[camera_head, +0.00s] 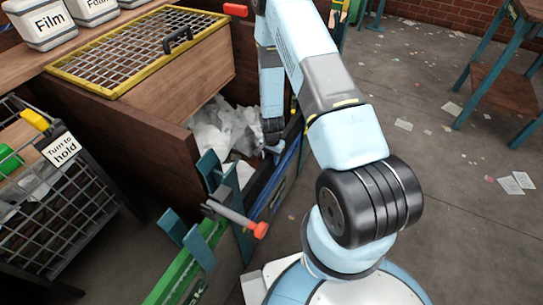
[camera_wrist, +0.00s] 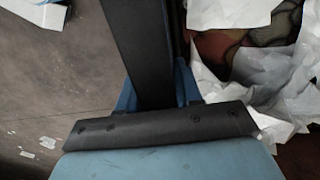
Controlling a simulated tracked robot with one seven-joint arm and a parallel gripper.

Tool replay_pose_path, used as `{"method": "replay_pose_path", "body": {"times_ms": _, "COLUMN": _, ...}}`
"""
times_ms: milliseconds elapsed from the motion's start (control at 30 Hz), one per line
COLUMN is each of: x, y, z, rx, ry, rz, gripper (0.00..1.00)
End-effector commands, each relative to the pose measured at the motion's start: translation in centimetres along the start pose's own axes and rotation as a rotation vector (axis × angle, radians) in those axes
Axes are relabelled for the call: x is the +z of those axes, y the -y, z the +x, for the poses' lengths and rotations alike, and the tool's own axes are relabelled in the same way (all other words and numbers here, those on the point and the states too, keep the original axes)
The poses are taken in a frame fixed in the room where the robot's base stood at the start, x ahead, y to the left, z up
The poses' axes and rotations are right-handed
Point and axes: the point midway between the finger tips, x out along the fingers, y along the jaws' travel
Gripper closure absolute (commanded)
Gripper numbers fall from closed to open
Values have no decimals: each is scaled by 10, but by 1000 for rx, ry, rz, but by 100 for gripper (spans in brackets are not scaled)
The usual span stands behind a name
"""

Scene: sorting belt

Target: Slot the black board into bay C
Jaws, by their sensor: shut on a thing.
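My gripper (camera_wrist: 157,92) is shut on the black board (camera_wrist: 140,45), seen edge-on as a dark upright strip between its blue fingers in the wrist view. In the head view my gripper (camera_head: 274,146) is at the right side of the wooden bin, partly hidden by my arm. A dark panel (camera_head: 266,192) stands on edge below it, beside teal brackets (camera_head: 208,176). I cannot tell how deep the board sits between the brackets. No bay C label is readable.
A green board (camera_head: 178,272) stands at the lower left. A grey bar with a red-orange knob (camera_head: 260,230) sticks out near the brackets. White crumpled sheets (camera_head: 225,128) fill the bin opening. A wire cage (camera_head: 55,205) stands left. The floor at right is open, with scattered scraps.

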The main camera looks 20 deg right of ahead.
Motion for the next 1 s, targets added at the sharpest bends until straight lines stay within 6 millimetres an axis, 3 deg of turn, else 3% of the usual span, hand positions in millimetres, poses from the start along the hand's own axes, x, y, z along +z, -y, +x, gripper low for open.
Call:
{"method": "replay_pose_path", "body": {"times_ms": 833, "x": -1, "y": 1, "z": 13, "rx": -2, "ry": -2, "rz": 1, "gripper": 100}}
{"method": "replay_pose_path", "body": {"times_ms": 867, "x": -1, "y": 1, "z": 13, "rx": -2, "ry": -2, "rz": 1, "gripper": 65}}
{"method": "replay_pose_path", "body": {"times_ms": 1000, "x": -1, "y": 1, "z": 13, "rx": -2, "ry": -1, "rz": 1, "gripper": 51}}
